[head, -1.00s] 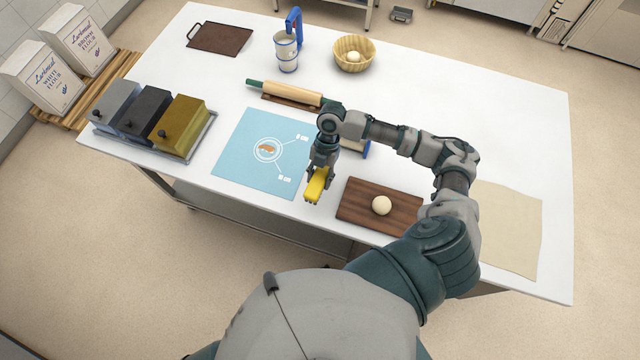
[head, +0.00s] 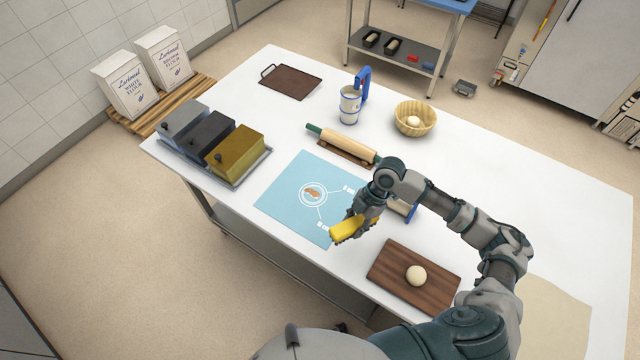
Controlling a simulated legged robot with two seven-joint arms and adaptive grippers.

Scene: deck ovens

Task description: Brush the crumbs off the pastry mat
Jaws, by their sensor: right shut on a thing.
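The light blue pastry mat (head: 284,206) lies flat on the white table. A small brown patch of crumbs (head: 312,191) sits inside the white printed circle on the mat. My right gripper (head: 352,228) is shut on a yellow brush (head: 346,230), held at the mat's right corner. I cannot tell whether the brush touches the mat. Its far side is partly hidden by the gripper. My left gripper is not in view.
A wooden board (head: 390,278) with a dough ball (head: 416,276) lies right of the brush. A rolling pin (head: 342,144) lies behind the mat. Lidded tins (head: 235,150) stand to its left. A blue-handled object (head: 402,208) is partly behind my arm. The table's back right is clear.

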